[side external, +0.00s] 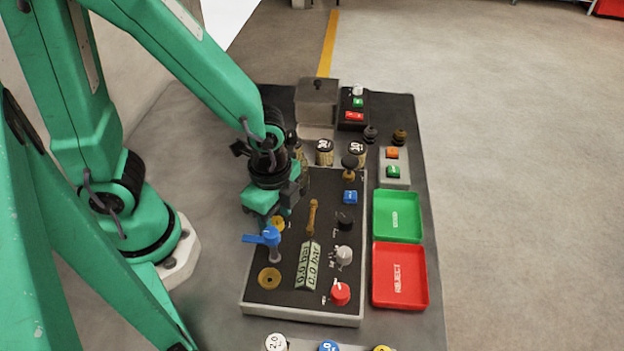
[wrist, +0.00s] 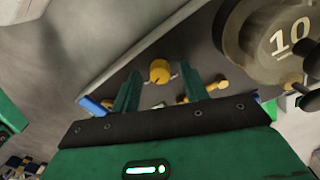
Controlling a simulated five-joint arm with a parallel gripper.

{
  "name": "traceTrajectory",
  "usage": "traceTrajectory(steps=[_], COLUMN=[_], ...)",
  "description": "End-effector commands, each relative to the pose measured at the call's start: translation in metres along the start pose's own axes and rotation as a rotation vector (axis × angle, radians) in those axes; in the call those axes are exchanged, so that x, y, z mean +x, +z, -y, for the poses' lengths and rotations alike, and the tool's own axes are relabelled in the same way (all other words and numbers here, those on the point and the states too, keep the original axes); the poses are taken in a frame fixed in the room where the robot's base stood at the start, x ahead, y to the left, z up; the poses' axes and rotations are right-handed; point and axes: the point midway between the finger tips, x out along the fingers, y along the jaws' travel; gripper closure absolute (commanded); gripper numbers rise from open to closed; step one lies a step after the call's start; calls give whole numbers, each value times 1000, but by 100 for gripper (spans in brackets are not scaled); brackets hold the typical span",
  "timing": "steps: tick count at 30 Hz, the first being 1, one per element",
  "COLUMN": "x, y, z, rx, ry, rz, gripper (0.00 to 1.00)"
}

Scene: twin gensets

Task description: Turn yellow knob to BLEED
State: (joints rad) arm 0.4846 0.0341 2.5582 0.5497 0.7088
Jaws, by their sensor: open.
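The yellow knob (wrist: 160,71) shows in the wrist view on the dark panel, with a small pale mark below it. It appears between and beyond the two green fingers of my gripper (wrist: 161,80), which are apart and hold nothing. I cannot tell how far the fingertips are from the knob, and its BLEED label is not readable. In the side view my gripper (side external: 275,212) points down over the left part of the control panel (side external: 300,308) and seems to hide the knob there.
A brass lever (side external: 312,217) and a blue-handled valve (side external: 264,238) are close to my gripper. Black, grey and red (side external: 340,293) knobs line the panel's right side. A round weight marked 10 (wrist: 280,40) looms at the wrist view's upper right. Green (side external: 397,216) and red (side external: 399,275) trays lie right.

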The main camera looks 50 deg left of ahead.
Motion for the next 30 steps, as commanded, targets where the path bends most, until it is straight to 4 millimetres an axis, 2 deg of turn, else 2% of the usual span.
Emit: traceTrajectory(steps=[8,22,30], x=[-15,-64,-76], y=[-1,-1,0], z=[1,1,0], rx=[0,0,0], ry=[-3,-3,-1], rz=[-3,-4,-1], gripper=[55,55,55])
